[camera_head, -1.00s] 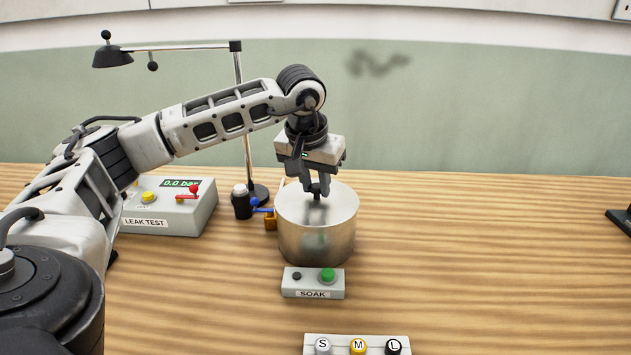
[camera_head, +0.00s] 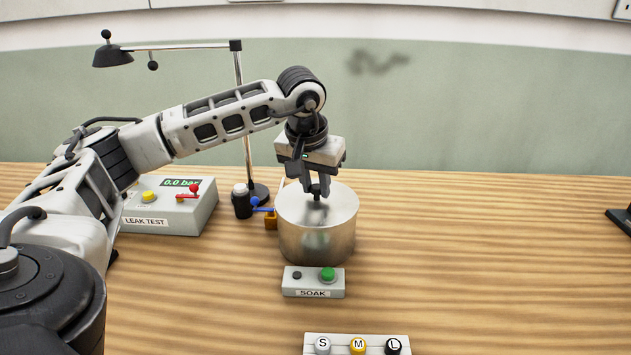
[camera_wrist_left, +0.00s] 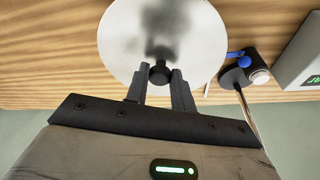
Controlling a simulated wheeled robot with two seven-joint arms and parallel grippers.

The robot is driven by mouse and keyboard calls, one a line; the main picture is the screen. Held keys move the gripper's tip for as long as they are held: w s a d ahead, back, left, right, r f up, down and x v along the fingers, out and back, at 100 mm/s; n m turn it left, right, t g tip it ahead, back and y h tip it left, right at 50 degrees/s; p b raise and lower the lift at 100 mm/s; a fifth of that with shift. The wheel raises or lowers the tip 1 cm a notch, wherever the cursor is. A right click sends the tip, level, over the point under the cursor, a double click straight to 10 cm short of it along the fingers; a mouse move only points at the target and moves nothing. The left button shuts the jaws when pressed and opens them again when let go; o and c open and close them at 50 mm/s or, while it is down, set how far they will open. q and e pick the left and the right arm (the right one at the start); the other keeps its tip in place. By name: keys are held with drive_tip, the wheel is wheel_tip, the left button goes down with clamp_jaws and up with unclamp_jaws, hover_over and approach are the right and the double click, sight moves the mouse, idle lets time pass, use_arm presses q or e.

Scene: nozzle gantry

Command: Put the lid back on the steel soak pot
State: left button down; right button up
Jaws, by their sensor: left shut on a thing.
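The steel soak pot (camera_head: 316,237) stands upright on the bench, behind the control box marked SOAK. Its round, pale lid (camera_head: 341,199) lies over the top of the pot, and I see no clear gap between them. My left gripper (camera_head: 317,190) is above the pot, pointing down, shut on the lid's small black knob. In the left wrist view the lid (camera_wrist_left: 195,38) shows as a bright disc, with the knob (camera_wrist_left: 159,73) between the fingertips. The knob is partly hidden by the fingers in the head view. My right gripper is not in view.
The SOAK box (camera_head: 313,283) is just in front of the pot. A leak test box (camera_head: 175,212), a lamp stand (camera_head: 242,120) and a small blue-levered fitting (camera_head: 262,209) are to the left. A rack of S, M, L nozzles (camera_head: 358,346) is at the front. The bench at right is mostly clear.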

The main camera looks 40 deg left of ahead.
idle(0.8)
use_arm(q)
drive_tip(key=c, duration=0.6)
unclamp_jaws()
drive_tip(key=shift+r+p, duration=3.1)
drive_tip(key=shift+r, duration=0.45)
clamp_jaws()
drive_tip(key=shift+f, duration=0.2)
